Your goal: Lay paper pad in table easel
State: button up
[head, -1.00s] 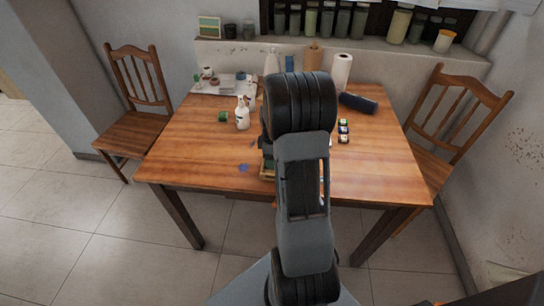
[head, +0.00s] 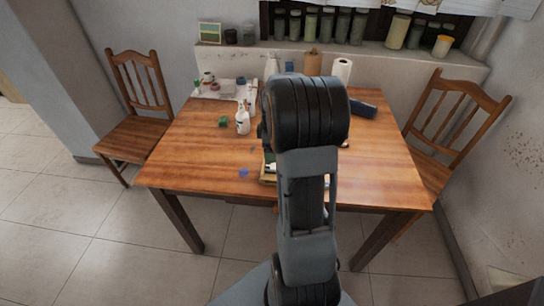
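My arm stands upright in the middle of the head view and covers the centre of the wooden table. My gripper is hidden behind it, so its fingers and anything between them do not show. A light wooden edge with a green and white patch (head: 268,178) shows just left of my arm near the table's front edge. It may be part of the table easel or the paper pad, but too little shows to tell. No other easel or pad can be made out.
A white bottle (head: 242,121), green block (head: 223,121) and blue piece (head: 243,173) are on the table (head: 190,150). A white tray (head: 222,89) with small items lies at the back left. A dark roll (head: 363,109) lies at the right. Chairs flank the table; its right front is clear.

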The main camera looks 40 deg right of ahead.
jog(key=s+a+r+m+t, duration=0.1)
jog(key=s+a+r+m, duration=0.3)
jog(key=a+r, duration=0.6)
jog(key=s+a+f+m+t, duration=0.1)
jog(key=s+a+m+t, duration=0.1)
jog(key=s+a+m, duration=0.3)
jog(key=s+a, duration=0.3)
jog(key=a, duration=0.3)
jog(key=shift+s+f, duration=0.15)
jog(key=shift+f, duration=0.25)
